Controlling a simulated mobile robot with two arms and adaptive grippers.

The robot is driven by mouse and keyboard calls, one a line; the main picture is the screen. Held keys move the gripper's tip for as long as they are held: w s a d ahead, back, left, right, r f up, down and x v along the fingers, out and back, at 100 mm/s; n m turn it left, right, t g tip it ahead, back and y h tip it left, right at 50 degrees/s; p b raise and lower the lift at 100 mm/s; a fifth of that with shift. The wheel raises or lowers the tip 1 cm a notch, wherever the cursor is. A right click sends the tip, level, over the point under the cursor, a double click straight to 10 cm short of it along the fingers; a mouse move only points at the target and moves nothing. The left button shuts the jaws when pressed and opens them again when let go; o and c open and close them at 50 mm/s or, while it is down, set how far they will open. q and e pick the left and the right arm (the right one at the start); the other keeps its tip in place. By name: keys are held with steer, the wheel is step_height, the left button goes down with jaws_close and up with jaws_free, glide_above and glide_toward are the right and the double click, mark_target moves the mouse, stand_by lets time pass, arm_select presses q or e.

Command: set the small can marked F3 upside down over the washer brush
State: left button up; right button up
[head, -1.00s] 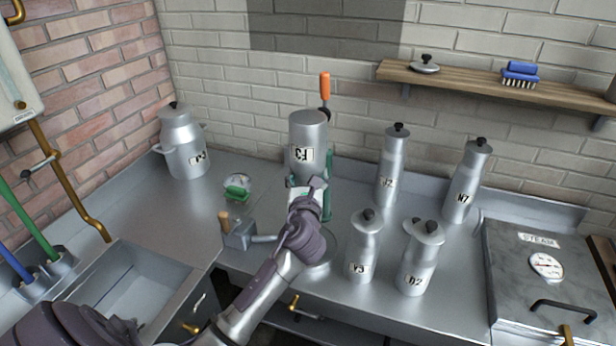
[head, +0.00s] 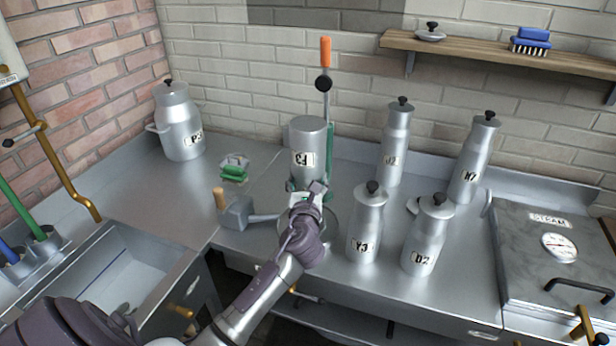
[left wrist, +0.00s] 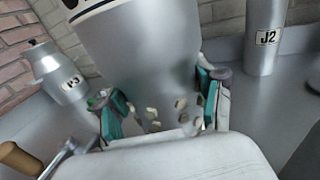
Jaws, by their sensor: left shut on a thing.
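The small can marked F3 (head: 308,150) is grey metal and upside down, its label inverted. My left gripper (head: 308,192) is shut on its lower part. In the left wrist view the can (left wrist: 150,60) sits between both green-padded fingers (left wrist: 160,112), with several pale flecks low on its side. The can stands in front of a green post (head: 330,145) with an orange-handled lever (head: 325,60). A round metal rim (head: 333,225) shows behind my gripper. The washer brush is hidden, so I cannot tell whether the can is around it. My right gripper is not in view.
Cans Y3 (head: 366,225) and D2 (head: 428,238) stand close on the right, with J2 (head: 395,145) and N7 (head: 473,160) behind. Can P3 (head: 180,125) is at the back left.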

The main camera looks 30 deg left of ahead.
arm_select(q)
steer(key=shift+f+b, duration=3.45)
steer(key=shift+f, duration=1.95)
steer(key=o, duration=1.8)
steer(key=shift+c, duration=0.2)
